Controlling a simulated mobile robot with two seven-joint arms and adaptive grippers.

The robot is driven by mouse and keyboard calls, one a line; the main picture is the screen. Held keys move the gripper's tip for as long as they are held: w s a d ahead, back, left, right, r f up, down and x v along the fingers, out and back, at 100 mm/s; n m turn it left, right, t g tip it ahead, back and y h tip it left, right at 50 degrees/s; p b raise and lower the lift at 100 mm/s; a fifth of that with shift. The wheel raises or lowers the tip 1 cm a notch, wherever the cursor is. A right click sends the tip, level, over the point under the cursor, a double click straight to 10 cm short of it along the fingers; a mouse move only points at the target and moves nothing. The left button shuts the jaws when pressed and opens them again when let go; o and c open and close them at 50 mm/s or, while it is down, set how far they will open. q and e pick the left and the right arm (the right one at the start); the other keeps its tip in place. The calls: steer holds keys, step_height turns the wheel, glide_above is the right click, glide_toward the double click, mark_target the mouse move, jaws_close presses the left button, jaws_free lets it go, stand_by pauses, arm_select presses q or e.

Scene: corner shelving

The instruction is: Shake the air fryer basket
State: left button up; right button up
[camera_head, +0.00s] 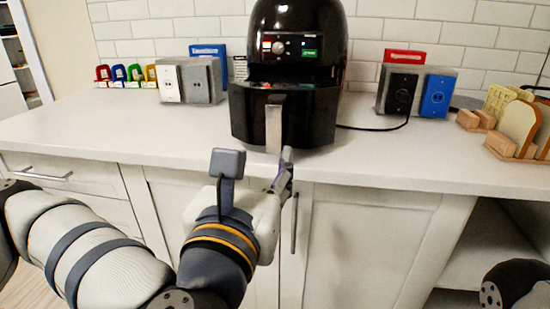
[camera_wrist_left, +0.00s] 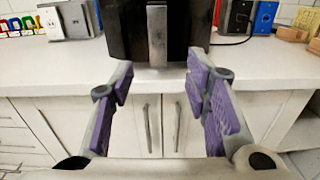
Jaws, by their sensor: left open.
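The black air fryer (camera_head: 298,35) stands on the white counter against the tiled wall. Its basket (camera_head: 300,115) sits in the lower front, pulled out a little, with some contents showing at its top. The grey vertical handle (camera_head: 273,128) is at the front of the basket. My left gripper (camera_head: 284,170) is in front of and below the handle, near the counter edge. In the left wrist view its purple-padded fingers (camera_wrist_left: 160,95) are spread wide, with the handle (camera_wrist_left: 157,35) ahead between them and not touched. My right gripper is not in view; only part of my right arm shows.
Grey outlet boxes (camera_head: 190,80) and coloured padlocks (camera_head: 120,76) stand left of the fryer. A black-and-blue outlet box (camera_head: 415,90) with a cord stands right of it. Wooden holders with bread (camera_head: 520,128) are at the far right. The front counter is clear beside the fryer.

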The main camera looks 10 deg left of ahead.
mark_target(274, 131)
arm_select(q)
steer(key=w, duration=1.2)
steer(key=shift+r, duration=0.25)
steer(key=shift+d, duration=0.1)
jaws_close()
